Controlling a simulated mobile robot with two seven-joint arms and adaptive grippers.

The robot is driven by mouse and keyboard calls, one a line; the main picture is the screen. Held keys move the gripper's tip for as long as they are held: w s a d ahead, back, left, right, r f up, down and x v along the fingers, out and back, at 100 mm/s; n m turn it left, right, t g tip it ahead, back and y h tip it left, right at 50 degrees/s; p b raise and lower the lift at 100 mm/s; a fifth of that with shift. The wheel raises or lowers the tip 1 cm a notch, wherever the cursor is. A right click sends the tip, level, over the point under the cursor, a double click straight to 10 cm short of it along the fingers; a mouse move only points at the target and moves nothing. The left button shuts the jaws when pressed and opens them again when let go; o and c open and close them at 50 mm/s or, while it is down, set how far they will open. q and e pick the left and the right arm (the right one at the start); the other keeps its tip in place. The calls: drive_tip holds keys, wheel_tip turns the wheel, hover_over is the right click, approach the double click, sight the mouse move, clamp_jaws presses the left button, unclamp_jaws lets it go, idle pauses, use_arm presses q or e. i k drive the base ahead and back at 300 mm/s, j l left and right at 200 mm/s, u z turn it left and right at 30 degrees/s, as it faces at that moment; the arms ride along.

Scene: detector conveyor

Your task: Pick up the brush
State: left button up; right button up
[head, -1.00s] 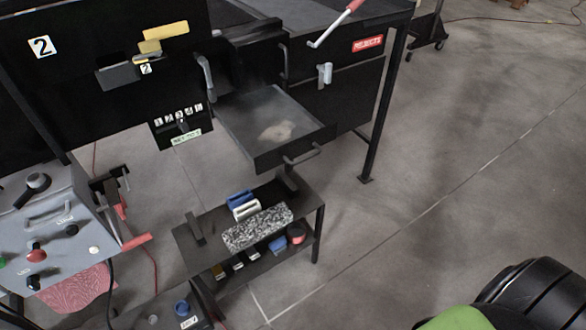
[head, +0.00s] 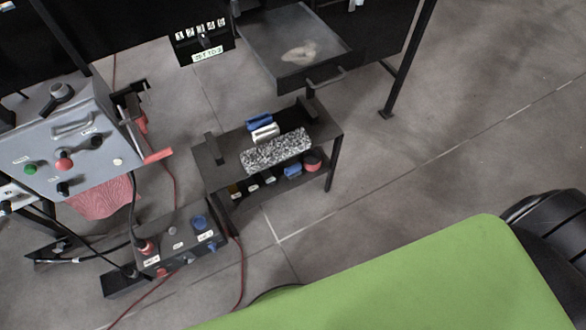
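I cannot make out a brush for certain. A small black two-level stand (head: 210,178) is in the middle of the head view. Its top holds a blue item (head: 259,121), a white item (head: 265,132) and a long black-and-white speckled block (head: 276,150). Its lower shelf holds several small items, among them a blue one (head: 292,171) and a red-and-black round one (head: 312,161). Any of these might be the brush, but they are too small to tell. Neither of my grippers is in view.
An open drawer (head: 262,55) with pale debris (head: 299,51) juts out above the stand. A grey control console (head: 75,135) is at the left. A grey button box (head: 183,240) and red cables lie on the floor. Floor right of the stand is clear.

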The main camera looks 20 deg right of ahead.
sight(292, 171)
drive_tip(key=i+l+u, duration=0.2)
drive_tip(key=l+u, duration=0.15)
drive_tip(key=i+l+u, duration=0.1)
drive_tip(key=l+u, duration=0.25)
